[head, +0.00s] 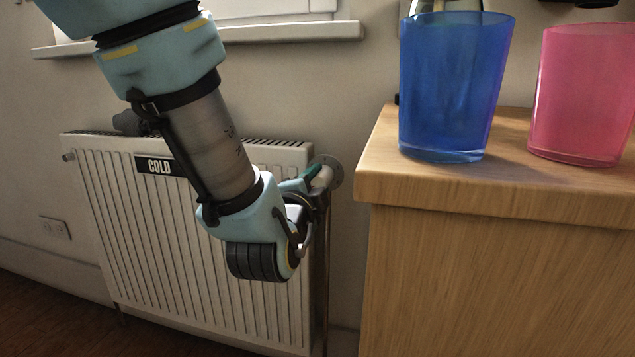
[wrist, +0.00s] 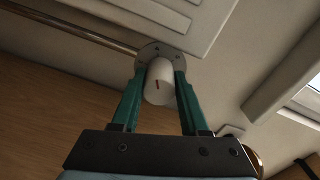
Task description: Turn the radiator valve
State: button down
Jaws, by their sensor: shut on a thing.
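In the head view my gripper (head: 310,178) reaches the knob (head: 324,175) at the upper right end of the white radiator (head: 130,230). My arm hides part of the radiator, and the gripper partly hides the knob there. The radiator carries a black label (head: 159,166) reading "COLD".
A wooden counter (head: 460,188) stands close on the right, with a blue cup (head: 452,90) and a pink cup (head: 583,95) on it. A pipe (head: 325,270) runs down beside the radiator. A window sill (head: 290,32) is above, and a wall socket (head: 55,229) is at the left.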

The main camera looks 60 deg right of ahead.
jog(key=shift+f, duration=0.1)
jog(key=shift+c, duration=2.1)
grip_release()
jog(key=shift+a, duration=0.1)
jog(key=b+v, duration=0.5)
jog(key=v, duration=0.3)
jog(key=shift+a+f+b, duration=0.15)
jog(key=shift+f+b, duration=0.05)
jog(key=shift+b, duration=0.2)
jog(key=shift+a+b, duration=0.2)
jog(key=shift+b, duration=0.95)
jog(key=b, duration=0.1)
jog(key=a+b, duration=0.1)
jog(key=b, duration=0.3)
jog(key=shift+s+a+r, duration=0.25)
jog(key=shift+s+a, duration=0.15)
